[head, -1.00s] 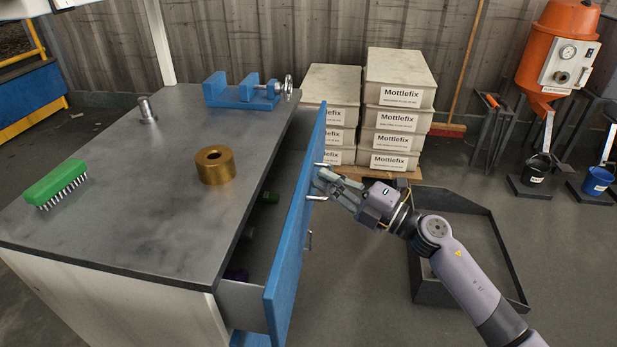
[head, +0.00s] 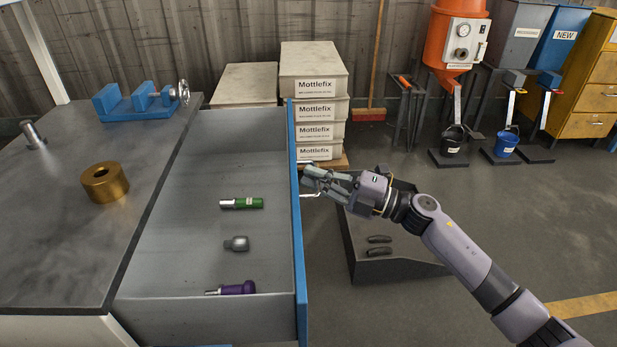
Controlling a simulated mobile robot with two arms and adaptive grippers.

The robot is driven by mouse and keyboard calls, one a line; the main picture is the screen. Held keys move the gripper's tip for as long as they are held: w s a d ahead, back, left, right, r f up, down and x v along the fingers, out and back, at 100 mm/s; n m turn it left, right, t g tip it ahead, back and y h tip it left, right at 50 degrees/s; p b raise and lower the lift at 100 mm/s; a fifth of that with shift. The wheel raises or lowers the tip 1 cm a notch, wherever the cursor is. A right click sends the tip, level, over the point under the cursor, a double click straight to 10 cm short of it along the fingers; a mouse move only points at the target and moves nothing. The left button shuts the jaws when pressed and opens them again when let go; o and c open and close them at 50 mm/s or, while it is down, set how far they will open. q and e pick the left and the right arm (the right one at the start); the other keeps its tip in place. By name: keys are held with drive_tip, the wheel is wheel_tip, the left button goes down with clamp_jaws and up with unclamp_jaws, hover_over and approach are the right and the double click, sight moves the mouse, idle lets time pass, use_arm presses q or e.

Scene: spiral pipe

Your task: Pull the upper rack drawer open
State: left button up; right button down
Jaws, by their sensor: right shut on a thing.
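The upper drawer (head: 170,240) of the workbench is pulled far out, with its blue front panel (head: 299,240) facing right. Inside lie a green-handled tool (head: 248,203), a grey tool piece (head: 238,243) and a purple-handled tool (head: 237,288). My right gripper (head: 308,182) is at the outer side of the blue front, shut on the drawer handle (head: 306,195); the fingers hide part of the handle. My left gripper is not in view.
On the bench top (head: 60,240) stand a brass ring (head: 104,190), a blue vise (head: 140,103) and a metal peg (head: 33,135). Mottlefix boxes (head: 314,88) are stacked behind the drawer. A dark floor tray (head: 400,262) lies under my right arm. Floor at the lower right is clear.

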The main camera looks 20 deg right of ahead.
drive_tip(key=shift+f, duration=0.1)
drive_tip(key=c, duration=2)
unclamp_jaws()
drive_tip(key=shift+s, duration=0.1)
drive_tip(key=v, duration=1.2)
